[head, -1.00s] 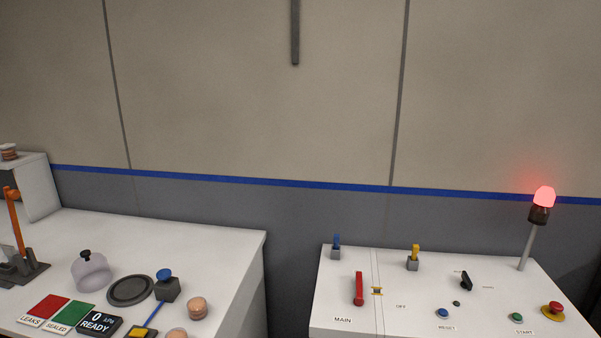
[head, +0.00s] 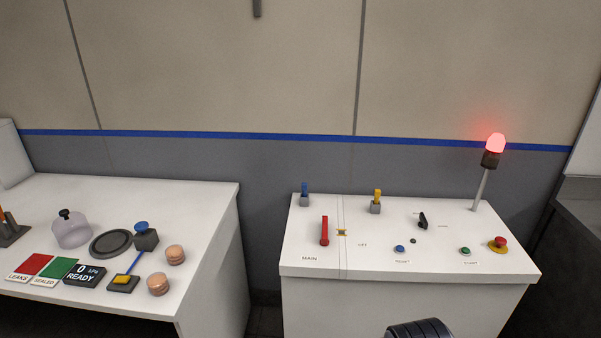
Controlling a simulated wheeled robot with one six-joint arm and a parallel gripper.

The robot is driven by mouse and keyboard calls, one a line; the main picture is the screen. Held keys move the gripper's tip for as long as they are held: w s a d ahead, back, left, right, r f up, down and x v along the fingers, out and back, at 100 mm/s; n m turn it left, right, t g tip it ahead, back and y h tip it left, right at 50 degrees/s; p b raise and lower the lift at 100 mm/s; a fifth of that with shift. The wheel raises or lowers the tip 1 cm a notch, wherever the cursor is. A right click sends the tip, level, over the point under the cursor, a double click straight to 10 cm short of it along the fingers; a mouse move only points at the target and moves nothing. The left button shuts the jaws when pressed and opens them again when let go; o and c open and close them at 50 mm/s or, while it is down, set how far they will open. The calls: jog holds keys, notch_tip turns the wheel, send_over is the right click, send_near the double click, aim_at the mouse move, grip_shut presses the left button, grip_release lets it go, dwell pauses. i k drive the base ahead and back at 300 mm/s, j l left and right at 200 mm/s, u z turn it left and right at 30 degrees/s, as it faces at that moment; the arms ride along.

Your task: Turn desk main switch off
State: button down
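The desk's main switch is a red lever (head: 324,231) on the left part of the white control desk (head: 400,271), just behind the printed word MAIN. The lever stands up from the desk top. An OFF label (head: 362,245) lies to its right, past a small yellow-and-dark part (head: 342,232) by a seam in the desk top. A red lamp on a post (head: 495,144) at the desk's back right is lit. My gripper's fingers are not in view; only a dark ribbed part, likely of my arm, shows at the bottom edge in front of the desk.
Blue (head: 304,189) and yellow (head: 377,196) toggles stand along the back. A black knob (head: 422,220), blue RESET button (head: 399,249), green START button (head: 465,251) and red stop button (head: 498,242) are to the right. A white table (head: 190,215) stands left, across a gap.

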aim_at(324, 242)
jog(key=i+j+u, duration=0.1)
jog(key=i, duration=0.5)
jog(key=i+j+u, duration=0.1)
jog(key=i, duration=0.5)
